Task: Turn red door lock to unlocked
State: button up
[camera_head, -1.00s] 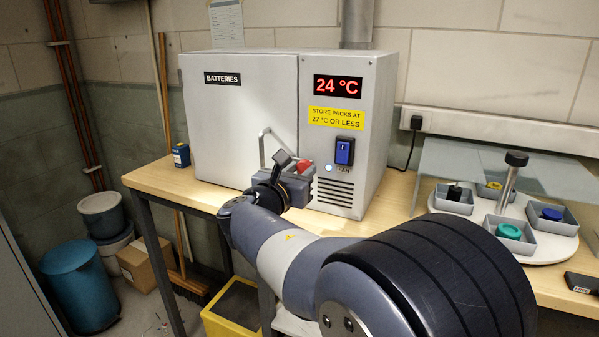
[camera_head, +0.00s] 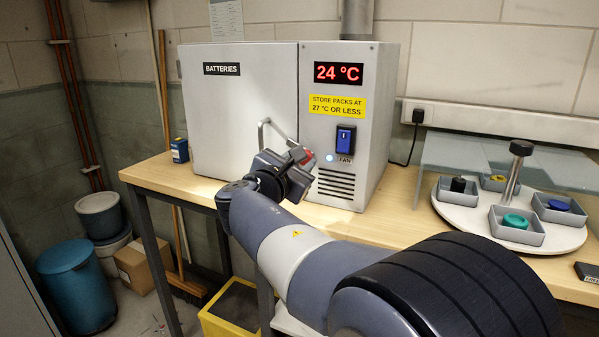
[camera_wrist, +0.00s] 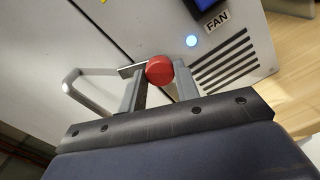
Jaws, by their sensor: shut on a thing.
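The red door lock (camera_head: 308,155) is a round red knob on the front of the grey BATTERIES cabinet, near the door's right edge. My gripper (camera_head: 299,158) is at the lock, rolled over at a tilt. In the wrist view the red lock (camera_wrist: 159,70) sits between the two fingertips of my gripper (camera_wrist: 159,78), one on each side, shut on it. The fingers hide part of the lock's sides. I cannot read any lock marking. The cabinet door (camera_head: 236,115) looks closed.
A metal door handle (camera_head: 264,133) stands out just left of my gripper. The blue FAN switch (camera_head: 345,139) and a vent are close on the right. A turntable (camera_head: 455,210) with several grey trays stands on the bench at right.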

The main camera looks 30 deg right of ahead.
jog(key=shift+m+b, duration=5.7)
jog(key=shift+m, duration=0.9)
jog(key=o, duration=1)
jog(key=shift+c, duration=0.2)
jog(key=p+v, duration=0.1)
jog(key=v, duration=0.9)
jog(key=shift+s+a+p, duration=0.25)
jog(key=shift+a+p, duration=0.05)
jog(key=shift+p, duration=0.05)
